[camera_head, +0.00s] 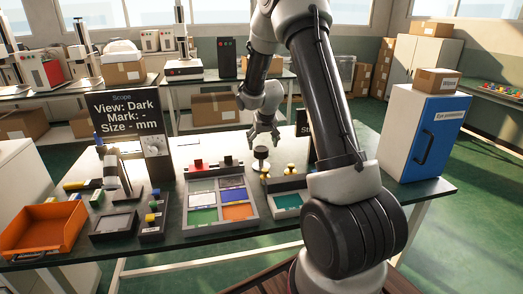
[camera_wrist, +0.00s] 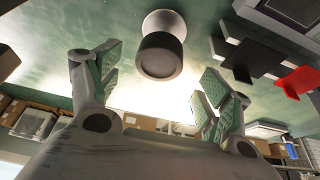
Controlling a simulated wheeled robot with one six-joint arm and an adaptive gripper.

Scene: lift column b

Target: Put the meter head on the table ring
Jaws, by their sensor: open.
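A small dark, round-topped piece, which looks like the meter head (camera_head: 261,152), stands on the table behind the trays. In the wrist view the dark cylinder (camera_wrist: 159,56) sits between and beyond my open fingers, with a paler round part (camera_wrist: 164,22) adjoining it. My gripper (camera_head: 264,138) is just behind the piece in the head view; it also shows in the wrist view (camera_wrist: 156,90), with the padded fingers spread apart and nothing between the pads. I cannot tell whether the paler round part is the table ring or part of the piece. No other ring is clear.
A tray with coloured compartments (camera_head: 220,207) and a teal tray (camera_head: 287,201) lie in front. A dark sign (camera_head: 141,125), an orange bin (camera_head: 45,231) and small blocks are at left. A blue cabinet (camera_head: 428,135) stands at right. Table behind the trays is fairly clear.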

